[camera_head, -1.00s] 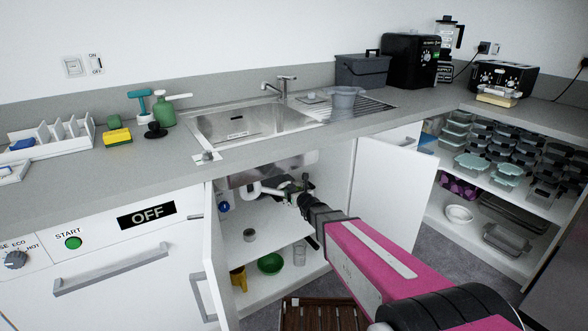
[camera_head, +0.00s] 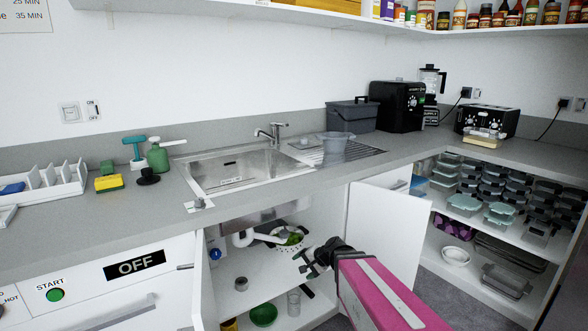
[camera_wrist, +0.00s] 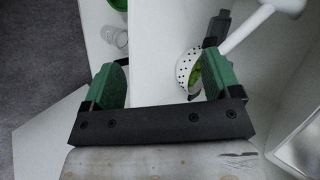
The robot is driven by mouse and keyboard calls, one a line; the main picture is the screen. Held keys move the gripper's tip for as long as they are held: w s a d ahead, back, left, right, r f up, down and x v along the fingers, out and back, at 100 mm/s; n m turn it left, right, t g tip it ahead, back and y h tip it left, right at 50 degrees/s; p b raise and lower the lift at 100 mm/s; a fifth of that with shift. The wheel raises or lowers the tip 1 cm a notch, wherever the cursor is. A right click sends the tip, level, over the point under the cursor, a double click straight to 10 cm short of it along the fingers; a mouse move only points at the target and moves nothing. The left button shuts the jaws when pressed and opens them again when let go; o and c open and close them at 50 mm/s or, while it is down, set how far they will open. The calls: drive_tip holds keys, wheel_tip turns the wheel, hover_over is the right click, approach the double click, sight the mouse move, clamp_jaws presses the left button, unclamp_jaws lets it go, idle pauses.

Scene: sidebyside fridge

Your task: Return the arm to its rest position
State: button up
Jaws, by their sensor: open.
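My gripper (camera_head: 311,262) is in front of the open cabinet under the sink, at about the height of its upper shelf. The wrist view shows the two green finger pads of my gripper (camera_wrist: 160,75) wide apart with nothing between them. A white perforated strainer (camera_head: 280,237) with green contents sits on the upper shelf, just beyond the gripper and apart from it. It also shows in the wrist view (camera_wrist: 183,68), partly hidden behind the right finger. My pink arm reaches in from the lower right.
The open right cabinet door (camera_head: 388,240) stands close beside my arm, and the open left door (camera_head: 204,285) is on the other side. The lower shelf holds a green bowl (camera_head: 263,315) and a glass (camera_head: 293,302). The counter (camera_head: 120,205) is above.

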drive_tip(key=s+d+n+g+h, duration=0.2)
drive_tip(key=s+d+n+h, duration=0.1)
drive_tip(key=d, duration=0.4)
drive_tip(key=s+d+f+n+g+h, duration=0.1)
drive_tip(key=s+d+n+g+h, duration=0.1)
drive_tip(key=s+d+h, duration=0.3)
drive_tip(key=s+d+n, duration=0.1)
drive_tip(key=s+d, duration=0.1)
drive_tip(key=d, duration=0.1)
drive_tip(key=shift+s+f, duration=0.25)
drive_tip(key=shift+s, duration=0.05)
